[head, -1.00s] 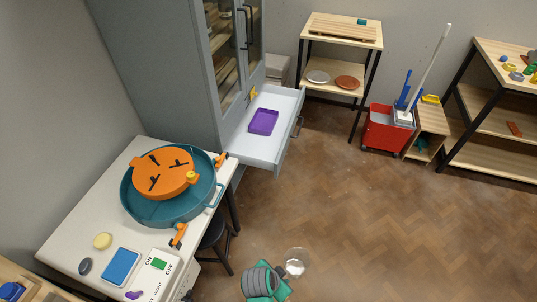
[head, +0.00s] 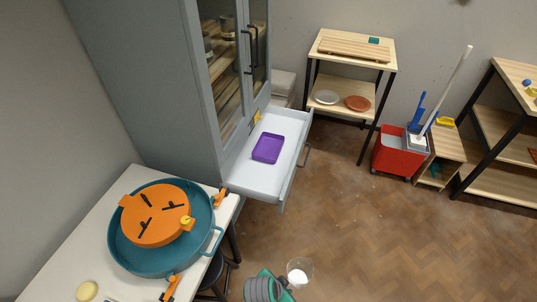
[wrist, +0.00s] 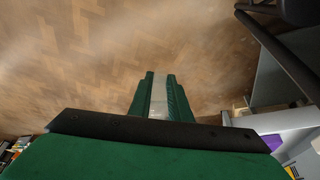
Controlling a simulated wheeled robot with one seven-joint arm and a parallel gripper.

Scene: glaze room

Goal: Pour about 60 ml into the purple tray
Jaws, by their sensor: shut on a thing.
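The purple tray (head: 268,148) lies flat in the open pale drawer of the grey cabinet and looks empty. A patch of the tray (wrist: 286,141) shows at the lower right of the wrist view. My gripper (head: 288,279) is at the bottom of the head view, shut on a clear cup (head: 306,266) with white content low in it. The cup looks roughly upright, over the floor and apart from the drawer. In the wrist view my gripper's green fingers (wrist: 158,98) have a pale, see-through strip between them; the rest of the cup is hard to make out.
The open drawer (head: 234,180) juts out from the cabinet (head: 150,70). A white table (head: 62,255) at left holds a teal basin (head: 130,262) with an orange lid-like disc (head: 158,228). A red mop bucket (head: 392,155) stands by shelves at right. The floor between is clear.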

